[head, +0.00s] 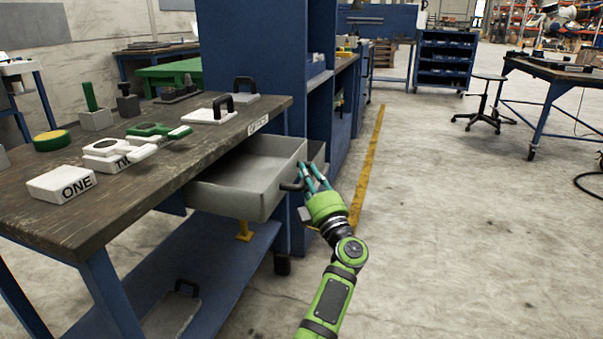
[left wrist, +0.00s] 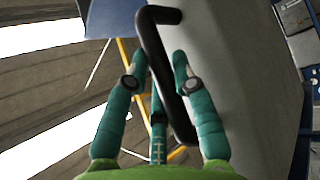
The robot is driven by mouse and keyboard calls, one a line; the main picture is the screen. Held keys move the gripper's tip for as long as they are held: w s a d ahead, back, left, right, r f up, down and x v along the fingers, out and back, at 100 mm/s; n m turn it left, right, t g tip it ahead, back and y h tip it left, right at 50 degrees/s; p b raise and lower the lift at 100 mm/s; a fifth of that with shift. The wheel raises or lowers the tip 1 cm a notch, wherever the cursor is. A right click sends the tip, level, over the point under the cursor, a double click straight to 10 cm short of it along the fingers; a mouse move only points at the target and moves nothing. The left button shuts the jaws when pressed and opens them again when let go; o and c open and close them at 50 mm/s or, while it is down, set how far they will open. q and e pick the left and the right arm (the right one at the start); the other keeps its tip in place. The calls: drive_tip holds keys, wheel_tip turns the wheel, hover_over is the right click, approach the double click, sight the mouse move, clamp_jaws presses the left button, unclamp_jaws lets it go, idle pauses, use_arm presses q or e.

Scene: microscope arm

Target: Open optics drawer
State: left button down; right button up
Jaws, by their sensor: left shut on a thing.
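The grey optics drawer (head: 238,193) stands pulled out from under the workbench, and its open inside shows. Its dark bar handle (head: 291,186) is on the front face. My left gripper (head: 308,176) is at this handle, with its teal fingers around it. In the left wrist view the black handle (left wrist: 168,75) runs between the fingers of the left gripper (left wrist: 160,75), which is shut on it. The drawer front (left wrist: 235,70) fills the right of that view. My right gripper is in neither view.
A blue lower shelf (head: 215,270) lies under the bench. The concrete floor to the right is open.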

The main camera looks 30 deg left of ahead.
use_arm(q)
drive_tip(key=shift+w+d, duration=0.15)
drive_tip(key=shift+d, duration=0.65)
drive_tip(key=shift+f, duration=0.1)
drive_tip(key=c, duration=1)
unclamp_jaws()
